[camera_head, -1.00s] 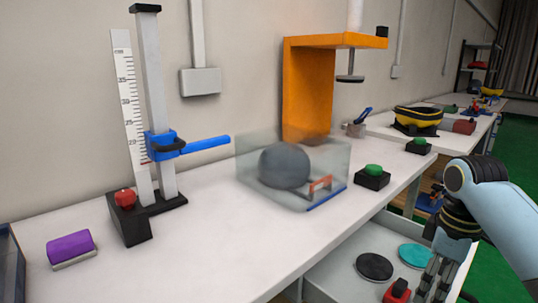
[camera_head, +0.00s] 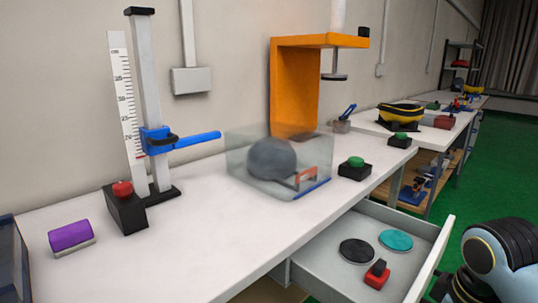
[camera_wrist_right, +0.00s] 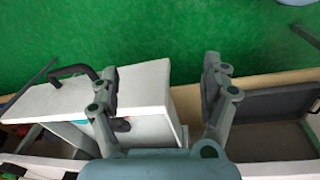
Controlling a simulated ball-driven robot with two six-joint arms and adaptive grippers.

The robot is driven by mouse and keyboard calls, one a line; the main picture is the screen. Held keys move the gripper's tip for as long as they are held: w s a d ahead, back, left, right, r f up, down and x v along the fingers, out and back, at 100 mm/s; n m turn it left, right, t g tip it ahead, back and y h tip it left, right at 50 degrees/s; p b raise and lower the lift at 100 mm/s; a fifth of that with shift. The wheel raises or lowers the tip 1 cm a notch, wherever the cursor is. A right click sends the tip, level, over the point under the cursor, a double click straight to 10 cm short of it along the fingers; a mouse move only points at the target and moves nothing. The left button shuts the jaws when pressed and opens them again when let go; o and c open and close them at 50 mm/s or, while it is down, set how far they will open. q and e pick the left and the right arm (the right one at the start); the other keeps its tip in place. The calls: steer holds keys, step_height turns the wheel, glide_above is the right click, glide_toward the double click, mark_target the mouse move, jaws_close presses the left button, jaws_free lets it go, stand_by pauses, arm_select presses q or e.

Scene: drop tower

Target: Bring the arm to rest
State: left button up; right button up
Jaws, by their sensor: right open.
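My right arm (camera_head: 497,262) shows at the lower right edge of the head view, beside the open drawer. Its gripper is out of the head view. In the right wrist view my right gripper (camera_wrist_right: 162,92) is open and empty, with its two fingers wide apart. Beyond the fingers are the green floor (camera_wrist_right: 180,30) and a white drawer front with a dark handle (camera_wrist_right: 75,72). My left gripper is in neither view.
The open drawer (camera_head: 428,262) holds a black disc (camera_head: 357,251), a teal disc (camera_head: 396,240) and a red-and-black object (camera_head: 377,274). On the bench stand a drop tower (camera_head: 150,100), a clear box (camera_head: 240,150) with a grey ball, and an orange stand (camera_head: 290,90).

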steer(key=s+a+r+m+t, duration=0.1)
steer(key=s+r+m, duration=0.1)
steer(key=s, duration=0.5)
steer(key=s+a+r+m+t, duration=0.1)
steer(key=s+a+r+m, duration=0.15)
steer(key=s, duration=0.55)
steer(key=s+d+f+g, duration=0.1)
steer(key=s+d+f, duration=0.1)
steer(key=f, duration=1.2)
steer(key=s+d+f, duration=0.1)
steer(key=d+f, duration=0.1)
steer(key=f, duration=1.1)
steer(key=s+f+g, duration=0.1)
steer(key=s+f, duration=1.3)
steer(key=s, duration=0.3)
steer(key=shift+s+d+f, duration=0.15)
steer(key=shift+d, duration=0.05)
steer(key=shift+m, duration=0.25)
